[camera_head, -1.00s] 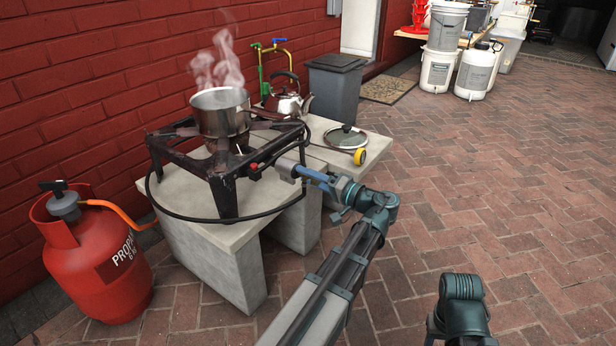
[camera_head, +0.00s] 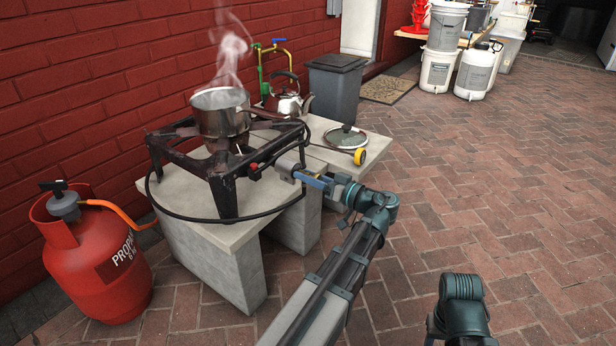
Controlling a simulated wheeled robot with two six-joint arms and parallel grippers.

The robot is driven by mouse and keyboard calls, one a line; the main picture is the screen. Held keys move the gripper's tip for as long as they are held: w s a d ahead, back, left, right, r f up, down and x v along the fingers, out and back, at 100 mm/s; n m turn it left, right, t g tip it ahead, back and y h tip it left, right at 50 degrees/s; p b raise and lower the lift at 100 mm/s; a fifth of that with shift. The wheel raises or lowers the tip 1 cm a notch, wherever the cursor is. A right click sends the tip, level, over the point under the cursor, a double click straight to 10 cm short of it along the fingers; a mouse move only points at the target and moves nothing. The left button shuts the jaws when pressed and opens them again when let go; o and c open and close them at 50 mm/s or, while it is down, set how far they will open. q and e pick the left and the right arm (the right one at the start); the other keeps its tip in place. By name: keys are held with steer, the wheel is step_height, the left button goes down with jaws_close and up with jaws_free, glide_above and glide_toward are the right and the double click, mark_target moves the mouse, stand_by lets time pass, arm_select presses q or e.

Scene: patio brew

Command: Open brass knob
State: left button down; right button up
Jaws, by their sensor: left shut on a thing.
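The burner stand (camera_head: 225,185) is a dark metal frame on a concrete bench. Its front right side carries a valve with a small red part (camera_head: 254,167). My left gripper (camera_head: 283,166) reaches in from the right and is shut at this valve, on what I take to be the brass knob. The jaws hide the knob, so its angle cannot be seen. My right arm shows only as a link at the lower right, and its gripper is out of view.
A steaming saucepan (camera_head: 220,118) stands on the burner, its handle pointing right above my gripper. A kettle (camera_head: 287,103) and a glass lid (camera_head: 345,137) are behind. A red propane bottle (camera_head: 100,262) stands left, with an orange hose. Brick paving at right is free.

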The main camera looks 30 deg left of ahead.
arm_select(q)
steer(key=shift+f+n, duration=0.1)
steer(key=shift+n, duration=0.3)
steer(key=shift+c, duration=2.3)
jaws_free()
steer(key=s+d, duration=0.1)
steer(key=d, duration=1.3)
steer(key=shift+s+a, duration=0.1)
